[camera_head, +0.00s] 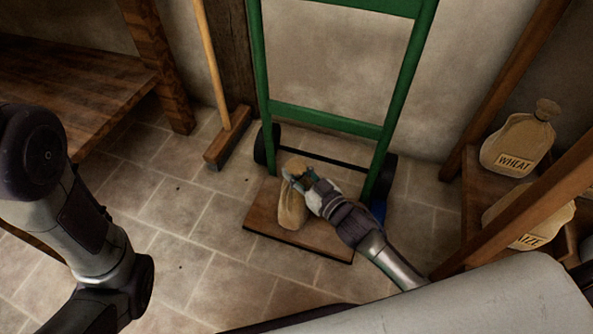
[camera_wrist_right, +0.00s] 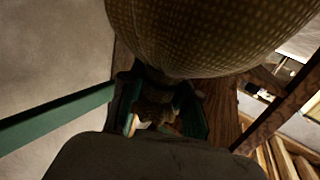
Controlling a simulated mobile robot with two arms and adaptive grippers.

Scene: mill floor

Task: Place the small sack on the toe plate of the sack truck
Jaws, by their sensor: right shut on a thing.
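The small sack (camera_head: 291,207) is tan and stands roughly upright over the toe plate (camera_head: 324,246) of the sack truck. The toe plate is a flat brown board at the foot of the green frame (camera_head: 325,119). My right gripper (camera_head: 297,178) is shut on the sack's neck from the right. In the right wrist view the sack (camera_wrist_right: 205,35) fills the top, and the gripper (camera_wrist_right: 160,115) closes at its narrow end. I cannot tell whether the sack's bottom touches the plate. My left arm shows at the left, but its gripper is out of view.
A broom (camera_head: 228,140) leans by a wooden post left of the truck. A wooden table or bench (camera_head: 70,80) is at the upper left. Shelves at the right hold a WHEAT sack (camera_head: 517,143) and another sack (camera_head: 530,222). Tiled floor left of the plate is clear.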

